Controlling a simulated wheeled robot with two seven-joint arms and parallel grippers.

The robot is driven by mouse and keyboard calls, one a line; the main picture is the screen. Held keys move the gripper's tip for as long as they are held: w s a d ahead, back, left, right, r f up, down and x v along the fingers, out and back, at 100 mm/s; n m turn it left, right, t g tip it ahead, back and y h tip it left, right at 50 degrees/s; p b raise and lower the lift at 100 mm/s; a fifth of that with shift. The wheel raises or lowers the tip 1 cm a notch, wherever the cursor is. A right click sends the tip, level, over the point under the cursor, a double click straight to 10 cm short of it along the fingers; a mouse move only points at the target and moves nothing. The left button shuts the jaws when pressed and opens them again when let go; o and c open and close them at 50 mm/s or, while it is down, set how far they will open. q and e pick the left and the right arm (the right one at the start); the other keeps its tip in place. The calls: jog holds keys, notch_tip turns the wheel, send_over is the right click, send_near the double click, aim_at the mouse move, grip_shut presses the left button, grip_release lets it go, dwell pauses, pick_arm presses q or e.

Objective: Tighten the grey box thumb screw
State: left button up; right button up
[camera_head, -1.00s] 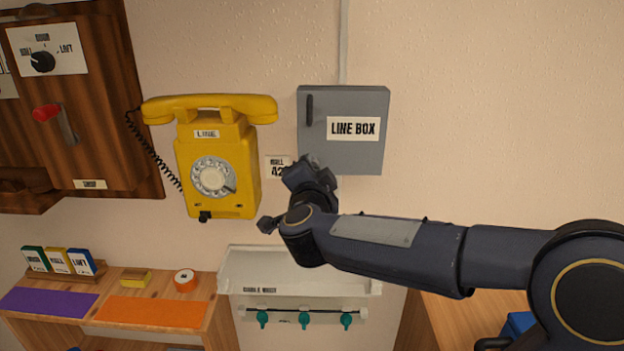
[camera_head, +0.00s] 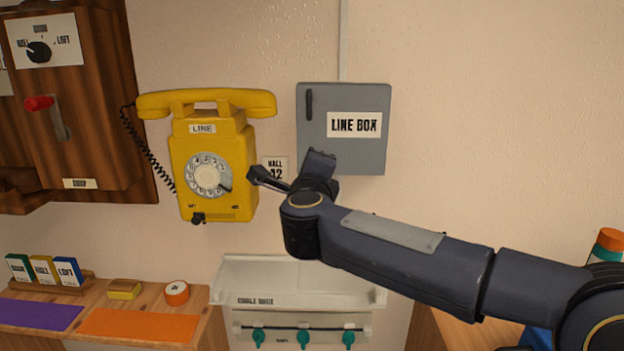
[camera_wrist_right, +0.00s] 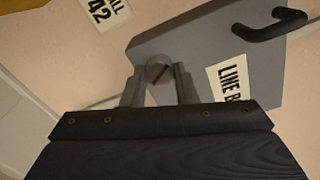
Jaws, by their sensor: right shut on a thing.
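The grey line box (camera_head: 341,158) hangs on the wall right of the yellow phone, its door shut, with a LINE BOX label and a dark handle. My right gripper (camera_head: 290,168) is at the box's lower left corner in the head view. In the wrist view the right gripper (camera_wrist_right: 160,78) has its two fingers shut on the sides of a small round grey thumb screw (camera_wrist_right: 159,71), which has a dark slanted slot. The box face (camera_wrist_right: 205,45) lies behind it. The screw is hidden by my gripper in the head view. My left gripper is not in view.
The yellow phone (camera_head: 215,150) hangs close left of my gripper. A HALL 42 label (camera_head: 275,163) is on the wall between them. A white shelf (camera_head: 290,270) with teal hooks is below. The wall right of the box is clear.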

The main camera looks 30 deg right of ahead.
jog(key=m+b, duration=0.3)
jog(key=m, duration=0.2)
jog(key=shift+f, duration=0.15)
jog(key=shift+m, duration=0.3)
dwell(0.3)
jog(key=o, duration=1)
jog(key=v, duration=0.8)
jog(key=shift+w, duration=0.1)
